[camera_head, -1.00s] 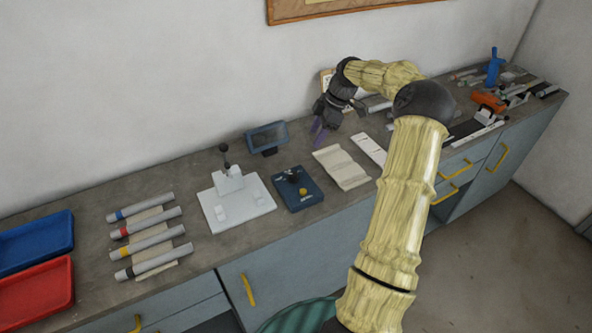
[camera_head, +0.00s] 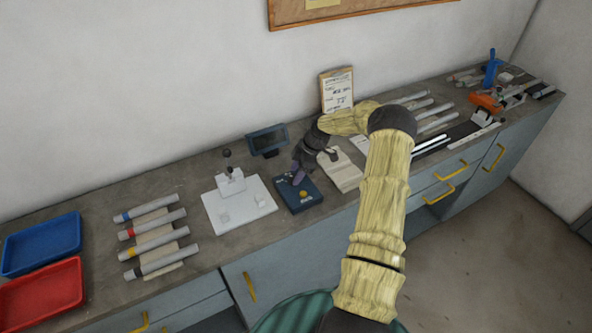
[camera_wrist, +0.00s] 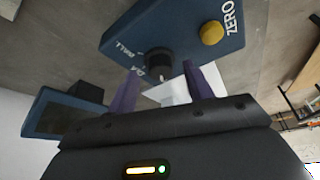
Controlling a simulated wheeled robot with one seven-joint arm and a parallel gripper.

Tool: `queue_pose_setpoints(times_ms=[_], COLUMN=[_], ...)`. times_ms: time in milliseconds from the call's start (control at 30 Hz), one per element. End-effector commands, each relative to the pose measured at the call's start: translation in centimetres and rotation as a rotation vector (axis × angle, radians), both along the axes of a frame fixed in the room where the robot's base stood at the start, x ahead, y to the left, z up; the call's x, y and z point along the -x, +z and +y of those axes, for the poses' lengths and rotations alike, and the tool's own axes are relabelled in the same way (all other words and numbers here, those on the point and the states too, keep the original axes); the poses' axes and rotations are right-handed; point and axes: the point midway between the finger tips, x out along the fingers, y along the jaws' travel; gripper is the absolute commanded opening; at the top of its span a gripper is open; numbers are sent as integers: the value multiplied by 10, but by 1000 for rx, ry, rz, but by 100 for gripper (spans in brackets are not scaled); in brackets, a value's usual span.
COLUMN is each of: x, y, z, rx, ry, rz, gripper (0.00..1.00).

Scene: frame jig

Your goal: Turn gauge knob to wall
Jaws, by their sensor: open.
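The gauge is a blue box (camera_head: 309,202) on the grey bench, with a yellow button (camera_head: 303,194) on top. In the wrist view the box (camera_wrist: 200,30) shows a black knob (camera_wrist: 158,62), a yellow button (camera_wrist: 211,33) marked ZERO, and lettering beside the knob, partly legible as DIA and WALL. My gripper (camera_wrist: 160,80) is open, its two purple fingers spread to either side of the knob in that view. Whether they touch it I cannot tell. In the head view my gripper (camera_head: 297,178) is over the box's back part and hides the knob.
A dark display (camera_head: 267,140) stands behind the gauge. A white fixture plate (camera_head: 240,208) is close on the left, and a cream pad (camera_head: 345,178) on the right. Marked tubes (camera_head: 150,230) and blue and red trays (camera_head: 40,290) lie further left.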

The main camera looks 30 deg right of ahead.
Motion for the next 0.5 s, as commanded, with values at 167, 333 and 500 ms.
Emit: queue_pose_setpoints(times_ms=[167, 333, 500], x=[-1, -1, -1], y=[-7, -7, -7], z=[3, 3, 3], rx=[0, 0, 0], ry=[0, 0, 0], rz=[1, 0, 0], gripper=[51, 51, 24])
